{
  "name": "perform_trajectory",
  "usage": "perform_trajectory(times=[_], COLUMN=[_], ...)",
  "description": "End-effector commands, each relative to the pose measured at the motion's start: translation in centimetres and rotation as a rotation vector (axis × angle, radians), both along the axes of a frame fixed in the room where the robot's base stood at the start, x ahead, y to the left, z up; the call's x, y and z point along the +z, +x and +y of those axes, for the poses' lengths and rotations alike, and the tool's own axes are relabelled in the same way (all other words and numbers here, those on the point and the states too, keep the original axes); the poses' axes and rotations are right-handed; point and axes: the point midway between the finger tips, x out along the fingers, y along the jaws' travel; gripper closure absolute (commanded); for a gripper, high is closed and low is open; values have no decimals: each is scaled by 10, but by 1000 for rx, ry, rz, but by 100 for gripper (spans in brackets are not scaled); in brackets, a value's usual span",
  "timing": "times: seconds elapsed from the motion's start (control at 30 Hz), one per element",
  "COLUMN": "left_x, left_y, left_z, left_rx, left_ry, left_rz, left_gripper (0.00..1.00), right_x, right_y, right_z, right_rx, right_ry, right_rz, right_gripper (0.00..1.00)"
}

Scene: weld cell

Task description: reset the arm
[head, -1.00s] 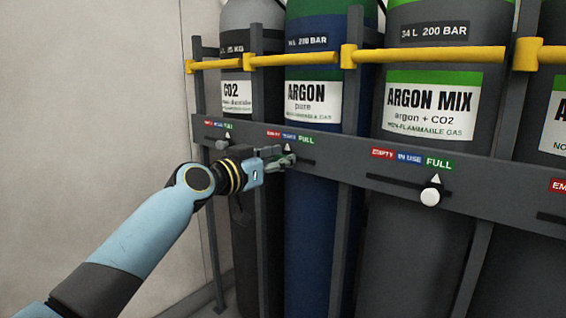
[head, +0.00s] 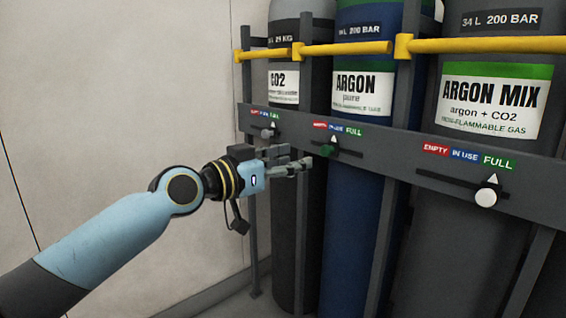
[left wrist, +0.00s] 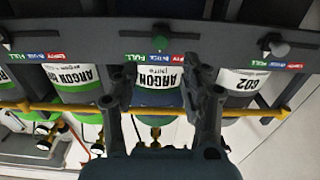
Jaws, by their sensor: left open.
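My left gripper (head: 303,164) is open and empty in front of the gas bottle rack, just left of and below the green knob (head: 327,150) of the ARGON slider. That knob's white pointer stands under IN USE. In the left wrist view the picture is upside down; my left gripper (left wrist: 150,78) shows two spread fingers, and the green knob (left wrist: 161,45) lies beyond their tips, apart from them. My left arm (head: 120,235) reaches in from the lower left, nearly stretched out. My right gripper is not in view.
The CO2 slider's grey knob (head: 267,133) and the ARGON MIX slider's white knob (head: 486,197) sit under FULL. A grey rail (head: 400,152) and a yellow bar (head: 350,48) cross the bottles. A pale wall (head: 110,90) stands at left, with free room before it.

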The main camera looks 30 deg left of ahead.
Motion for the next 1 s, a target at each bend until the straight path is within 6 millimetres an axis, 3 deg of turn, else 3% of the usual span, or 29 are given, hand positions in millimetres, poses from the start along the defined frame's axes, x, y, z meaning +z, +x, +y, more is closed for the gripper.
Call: perform_trajectory(times=[0.2,0.73,0.87,1.0], left_x=[0,-3,-37,-114], left_y=[-17,-19,-38,-92], left_z=[7,7,2,-15], left_rx=[0,1,6,17], left_ry=[1,0,-27,-15], left_rz=[1,5,75,254], left_gripper=[54,54,54,54], right_x=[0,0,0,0], right_y=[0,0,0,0], right_z=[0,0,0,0], right_rx=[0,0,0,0], right_ry=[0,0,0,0], right_rz=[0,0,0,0], right_gripper=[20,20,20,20])
